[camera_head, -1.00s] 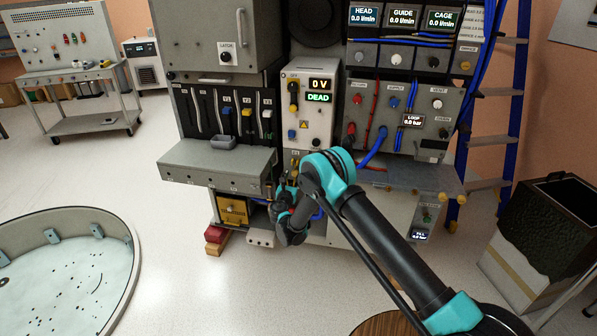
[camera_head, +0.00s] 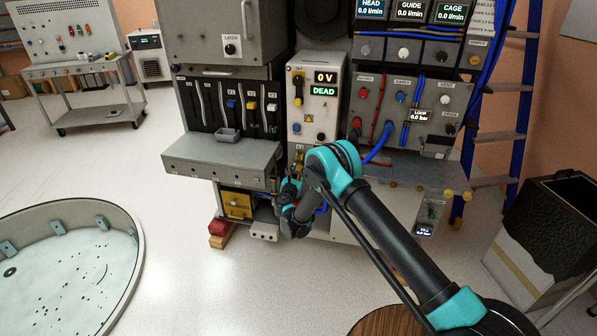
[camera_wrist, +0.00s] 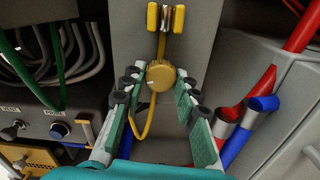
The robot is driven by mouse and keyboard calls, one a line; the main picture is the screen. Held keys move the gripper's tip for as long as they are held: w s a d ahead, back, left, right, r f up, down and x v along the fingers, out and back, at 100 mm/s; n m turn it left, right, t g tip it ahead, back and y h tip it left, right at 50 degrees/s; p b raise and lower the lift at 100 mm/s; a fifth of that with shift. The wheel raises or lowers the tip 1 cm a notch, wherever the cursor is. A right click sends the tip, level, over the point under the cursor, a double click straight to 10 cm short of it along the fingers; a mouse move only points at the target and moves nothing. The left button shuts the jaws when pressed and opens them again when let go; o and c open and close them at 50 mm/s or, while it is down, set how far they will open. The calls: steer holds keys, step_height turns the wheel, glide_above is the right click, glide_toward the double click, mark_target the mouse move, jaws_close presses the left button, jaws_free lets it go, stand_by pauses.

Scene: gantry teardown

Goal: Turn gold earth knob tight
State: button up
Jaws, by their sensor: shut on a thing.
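The gold earth knob (camera_wrist: 160,76) is a round, ridged knob on a grey panel face in the wrist view. My gripper (camera_wrist: 160,82) reaches up from below, its two green-padded fingers on either side of the knob. The jaws are shut on it. A yellow cable runs down beside the knob, and a yellow two-pronged holder (camera_wrist: 165,18) sits above it. In the head view my gripper (camera_head: 290,187) is at the lower part of the grey cabinet, below the display reading 0 V and DEAD (camera_head: 324,84). My arm hides the knob there.
In the wrist view, red and blue pipe ends (camera_wrist: 262,103) stand close to the right of my gripper. Green and grey cables (camera_wrist: 62,50) hang at the left. In the head view a grey ledge (camera_head: 222,158) juts out left of my gripper. Open floor lies in front.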

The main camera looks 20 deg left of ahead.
steer(key=m, duration=0.3)
steer(key=shift+m, duration=0.4)
steer(key=o, duration=1.2)
steer(key=shift+c, duration=0.2)
steer(key=s+d, duration=0.1)
steer(key=s, duration=1.1)
steer(key=shift+d, duration=0.35)
